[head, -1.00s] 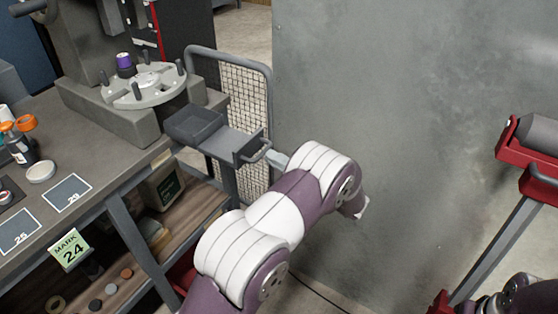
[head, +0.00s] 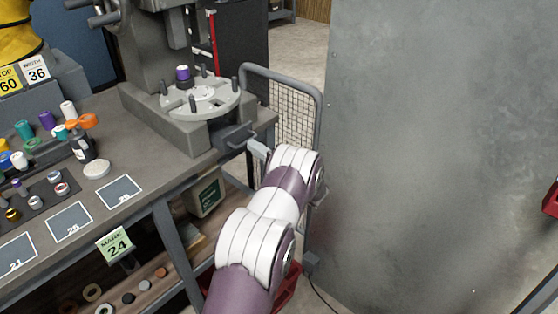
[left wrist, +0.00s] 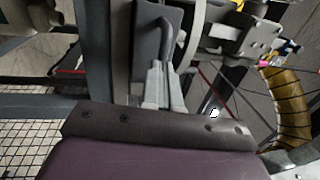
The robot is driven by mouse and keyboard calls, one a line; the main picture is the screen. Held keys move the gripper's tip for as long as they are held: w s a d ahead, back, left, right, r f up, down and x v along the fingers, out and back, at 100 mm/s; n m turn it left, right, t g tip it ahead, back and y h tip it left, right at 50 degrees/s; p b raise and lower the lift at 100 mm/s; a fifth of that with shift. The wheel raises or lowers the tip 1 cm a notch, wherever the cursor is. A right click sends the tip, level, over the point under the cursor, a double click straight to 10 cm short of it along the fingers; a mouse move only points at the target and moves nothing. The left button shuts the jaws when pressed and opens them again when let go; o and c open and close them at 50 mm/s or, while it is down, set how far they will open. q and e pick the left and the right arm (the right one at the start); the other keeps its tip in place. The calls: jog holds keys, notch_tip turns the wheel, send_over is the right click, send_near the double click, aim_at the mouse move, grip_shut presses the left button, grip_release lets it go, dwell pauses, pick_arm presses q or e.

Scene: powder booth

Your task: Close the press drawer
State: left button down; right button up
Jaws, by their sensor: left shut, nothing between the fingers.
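The press drawer (head: 231,135) sits at the right side of the grey press base (head: 165,118). Only its dark front panel and bar handle show in the head view; no open tray shows between the front and the press. In the left wrist view the drawer front (left wrist: 148,42) and its curved handle (left wrist: 181,32) are straight ahead of the fingers. My left gripper (head: 257,149) is shut and empty, its tips at or very near the handle; whether they touch, I cannot tell. The gripper also shows in the left wrist view (left wrist: 160,82). My right gripper is not in view.
A round indexing plate (head: 200,98) with pegs and a purple-topped piece stands on the press. The bench (head: 120,165) holds bottles, caps and numbered cards. A mesh-sided cart (head: 295,112) stands behind my left arm. A large grey panel (head: 430,130) fills the right.

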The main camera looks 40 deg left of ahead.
aim_at(243, 139)
pick_arm(q)
jog(key=a, duration=0.5)
jog(key=shift+w+b, duration=0.2)
jog(key=shift+b, duration=0.1)
jog(key=shift+a+r, duration=0.15)
jog(key=shift+r, duration=0.1)
jog(key=shift+r, duration=0.1)
